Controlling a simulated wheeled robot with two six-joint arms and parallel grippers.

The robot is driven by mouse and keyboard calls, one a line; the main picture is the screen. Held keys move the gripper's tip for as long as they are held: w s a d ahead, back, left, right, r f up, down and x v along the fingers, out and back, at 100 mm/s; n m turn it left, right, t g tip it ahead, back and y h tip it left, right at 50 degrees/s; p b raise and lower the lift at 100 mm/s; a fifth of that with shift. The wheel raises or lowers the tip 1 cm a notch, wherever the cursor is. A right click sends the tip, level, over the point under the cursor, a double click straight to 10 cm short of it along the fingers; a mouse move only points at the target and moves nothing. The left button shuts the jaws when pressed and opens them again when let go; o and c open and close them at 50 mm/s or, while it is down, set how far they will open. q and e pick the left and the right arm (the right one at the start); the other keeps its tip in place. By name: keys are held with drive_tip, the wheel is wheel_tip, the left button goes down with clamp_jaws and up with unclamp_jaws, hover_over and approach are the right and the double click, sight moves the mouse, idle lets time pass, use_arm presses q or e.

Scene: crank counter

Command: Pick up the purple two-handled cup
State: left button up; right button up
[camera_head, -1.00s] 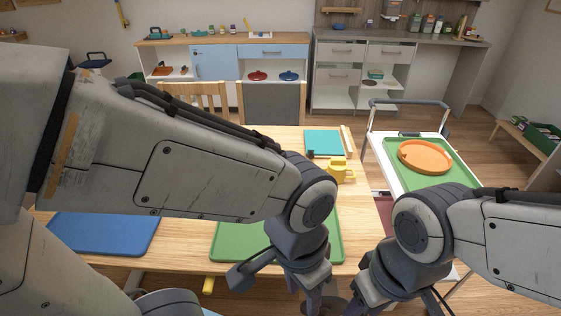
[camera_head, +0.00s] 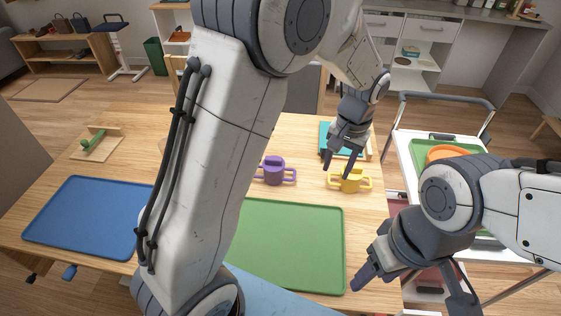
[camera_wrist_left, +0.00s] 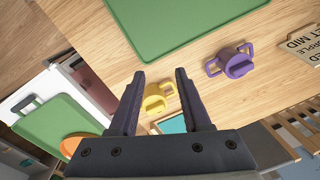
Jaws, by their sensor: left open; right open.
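The purple two-handled cup (camera_head: 273,170) stands upright on the wooden table, behind the green tray, partly beside my left arm in the head view. In the left wrist view the purple cup (camera_wrist_left: 237,64) lies to the right of my fingers, apart from them. My left gripper (camera_head: 336,172) is open and empty above the table, close to a yellow two-handled cup (camera_head: 349,179). In the left wrist view the yellow cup (camera_wrist_left: 159,99) shows between the fingers of my left gripper (camera_wrist_left: 158,78). My right gripper (camera_head: 408,294) is open at the table's front right, away from both cups.
A green tray (camera_head: 290,240) and a blue tray (camera_head: 85,215) lie on the table. A teal board (camera_head: 327,137) is behind the yellow cup. A small wooden board with a green item (camera_head: 97,143) is at the far left. A cart (camera_head: 405,150) stands right of the table.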

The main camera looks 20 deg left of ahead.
use_arm(q)
drive_tip(key=w+a+f+n+y, duration=0.1)
drive_tip(key=w+a+f+n, duration=0.3)
drive_tip(key=w+a+f, duration=0.6)
drive_tip(key=p, duration=0.2)
hover_over(295, 175)
wheel_tip(295, 175, down, 5)
drive_tip(key=shift+g, duration=0.3)
wheel_tip(295, 175, down, 6)
drive_tip(key=shift+r+p, duration=0.2)
drive_tip(key=shift+p, duration=0.5)
drive_tip(key=shift+w+f, duration=0.1)
drive_tip(key=shift+f, duration=0.25)
drive_tip(key=shift+c, duration=0.3)
clamp_jaws()
